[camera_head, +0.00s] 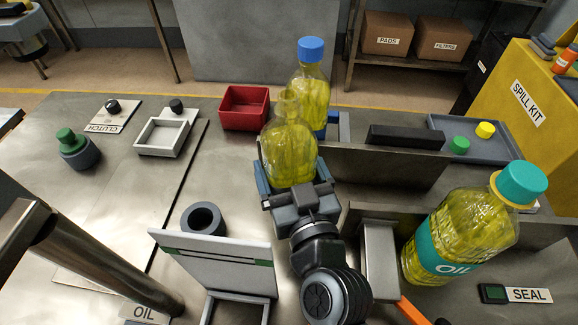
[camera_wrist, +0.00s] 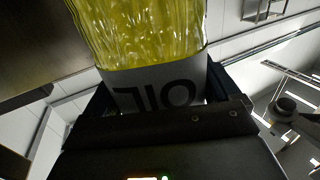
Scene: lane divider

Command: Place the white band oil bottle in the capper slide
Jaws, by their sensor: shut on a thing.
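The white band oil bottle (camera_head: 289,140) is uncapped and holds yellow oil. My gripper (camera_head: 291,180) is shut around its lower part and holds it roughly upright near the middle of the bench. In the wrist view the bottle's pale band with dark OIL lettering (camera_wrist: 155,92) shows between the fingers. Its base and any gap beneath are hidden by my gripper in the head view. No part is labelled as the capper slide; a grey block (camera_head: 380,262) with an orange handle stands at the lower right, and I cannot tell if it belongs to it.
A blue-capped bottle (camera_head: 314,92) stands close behind the held one. A teal-capped, teal-banded bottle (camera_head: 440,242) stands at right. A long dark divider wall (camera_head: 370,166) runs right of my gripper. A red bin (camera_head: 244,108) and white square frame (camera_head: 162,136) lie left; bare bench lies between.

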